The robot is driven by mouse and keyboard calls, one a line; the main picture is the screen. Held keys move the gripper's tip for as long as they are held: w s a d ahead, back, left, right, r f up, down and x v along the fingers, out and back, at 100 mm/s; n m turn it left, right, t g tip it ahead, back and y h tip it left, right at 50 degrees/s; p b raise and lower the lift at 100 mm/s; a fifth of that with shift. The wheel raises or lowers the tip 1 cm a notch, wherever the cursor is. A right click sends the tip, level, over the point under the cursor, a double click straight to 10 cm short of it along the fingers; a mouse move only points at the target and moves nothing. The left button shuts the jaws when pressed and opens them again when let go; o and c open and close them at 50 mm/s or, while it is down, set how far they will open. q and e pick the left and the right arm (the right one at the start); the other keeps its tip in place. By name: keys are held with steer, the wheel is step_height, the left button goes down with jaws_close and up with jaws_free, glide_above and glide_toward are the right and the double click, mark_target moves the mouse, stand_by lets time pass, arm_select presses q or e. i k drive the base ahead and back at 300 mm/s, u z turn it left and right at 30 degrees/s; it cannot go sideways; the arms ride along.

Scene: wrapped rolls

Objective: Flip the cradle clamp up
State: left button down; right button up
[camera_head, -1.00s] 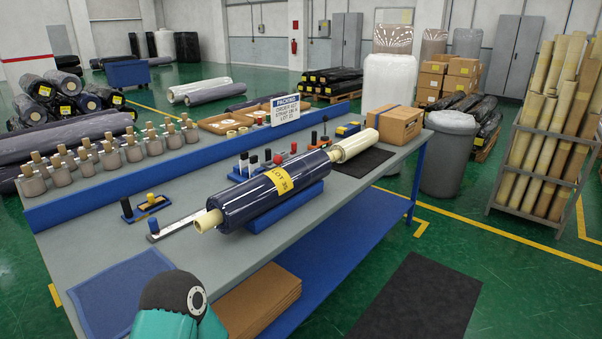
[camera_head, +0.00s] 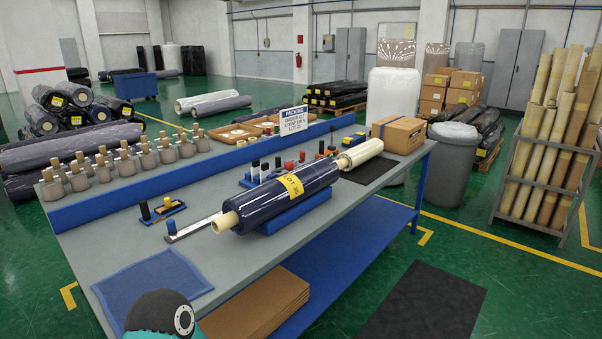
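A dark blue wrapped roll (camera_head: 285,200) with a yellow lot label (camera_head: 291,184) lies in a blue cradle (camera_head: 298,213) on the grey workbench (camera_head: 218,262). Its pale core (camera_head: 224,222) sticks out at the near left end. Small red and black upright parts (camera_head: 321,148) stand behind the roll, partly hidden by it; I cannot tell for sure which part is the clamp or how it is set. A flat metal bar (camera_head: 193,229) with a dark blue knob (camera_head: 171,227) lies left of the core. Neither gripper is in view; only a teal and black part of my arm shows at the bottom left.
A cream roll (camera_head: 360,155), a black pad (camera_head: 369,172) and a carton (camera_head: 402,134) are at the far right.

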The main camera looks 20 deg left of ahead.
mark_target(288, 166)
steer(key=u, duration=0.05)
steer(key=i, duration=0.95)
steer(key=z, duration=0.05)
